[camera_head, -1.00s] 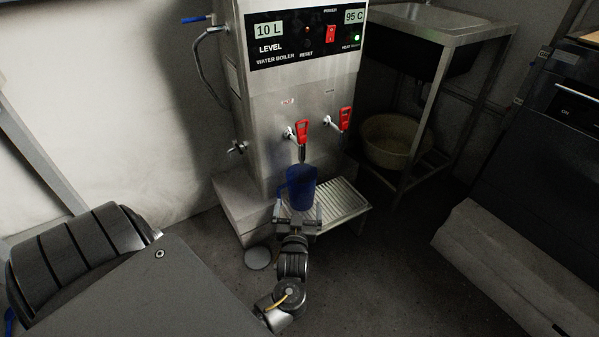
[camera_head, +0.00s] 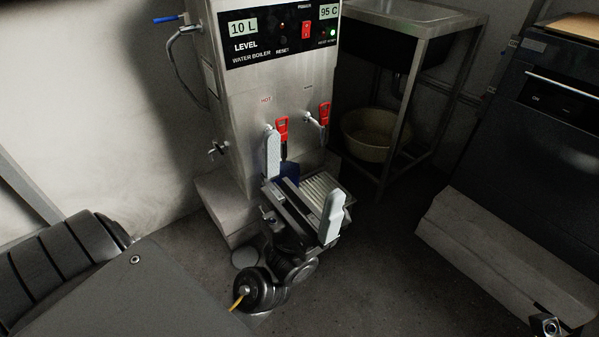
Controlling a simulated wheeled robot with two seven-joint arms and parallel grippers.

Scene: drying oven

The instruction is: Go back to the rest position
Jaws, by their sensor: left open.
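My left gripper (camera_head: 303,186) is open in the middle of the view, its two pale fingers spread wide with nothing between them. It is in front of the water boiler (camera_head: 275,100) and its drip tray (camera_head: 322,184). A blue jug (camera_head: 289,170) stands at the tray under the left red-handled tap (camera_head: 282,130). The gripper hides most of the jug; only a blue patch shows between the fingers, and it appears apart from them. My right gripper's fingers do not show.
A second red tap (camera_head: 324,113) is to the right. A steel sink stand (camera_head: 425,18) with a beige basin (camera_head: 371,133) below stands behind. A dark oven-like unit (camera_head: 545,110) is at the right. A round grey disc (camera_head: 245,257) lies on the floor. The floor at centre right is clear.

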